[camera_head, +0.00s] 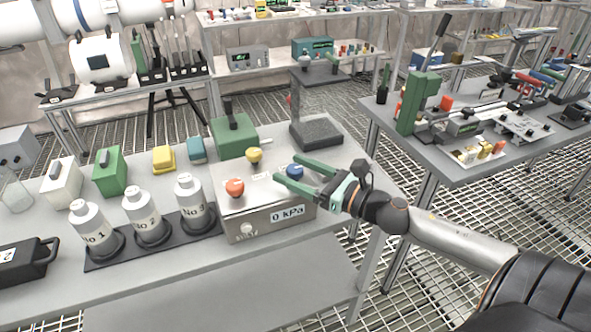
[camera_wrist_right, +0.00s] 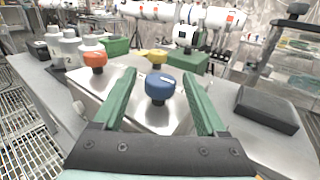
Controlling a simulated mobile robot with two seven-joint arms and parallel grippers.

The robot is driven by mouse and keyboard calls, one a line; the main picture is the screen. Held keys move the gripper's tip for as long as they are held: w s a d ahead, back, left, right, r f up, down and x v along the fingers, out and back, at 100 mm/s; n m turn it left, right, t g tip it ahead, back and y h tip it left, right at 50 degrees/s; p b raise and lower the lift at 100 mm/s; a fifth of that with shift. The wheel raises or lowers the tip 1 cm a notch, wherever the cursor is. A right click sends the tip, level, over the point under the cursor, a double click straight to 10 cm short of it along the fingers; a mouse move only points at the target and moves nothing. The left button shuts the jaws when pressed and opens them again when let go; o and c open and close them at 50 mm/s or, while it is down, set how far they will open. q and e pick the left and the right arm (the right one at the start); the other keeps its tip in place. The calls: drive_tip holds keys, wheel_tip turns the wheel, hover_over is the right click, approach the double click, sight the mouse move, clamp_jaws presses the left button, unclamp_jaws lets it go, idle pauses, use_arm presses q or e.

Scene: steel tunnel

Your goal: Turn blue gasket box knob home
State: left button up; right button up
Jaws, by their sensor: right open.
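The gasket box (camera_head: 237,207) is a metal box on the bench with a "0 kPa" label on its front. The blue knob (camera_head: 295,171) sits on its top at the right, beside an orange knob (camera_head: 235,187) and a yellow knob (camera_head: 254,155). My right gripper (camera_head: 277,170) is open with green fingers at the blue knob. In the right wrist view the blue knob (camera_wrist_right: 160,86) stands between the two spread fingers (camera_wrist_right: 163,80), with visible gaps on both sides. A pale mark shows on the knob's top. My left gripper is not in view.
Several white numbered bottles (camera_head: 142,212) stand in a dark rack left of the box. A green box (camera_head: 235,136) is behind it, and a stand with a dark block base (camera_head: 316,133) is behind right. The bench front is clear.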

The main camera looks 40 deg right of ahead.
drive_tip(key=shift+c, duration=0.2)
clamp_jaws()
idle(0.6)
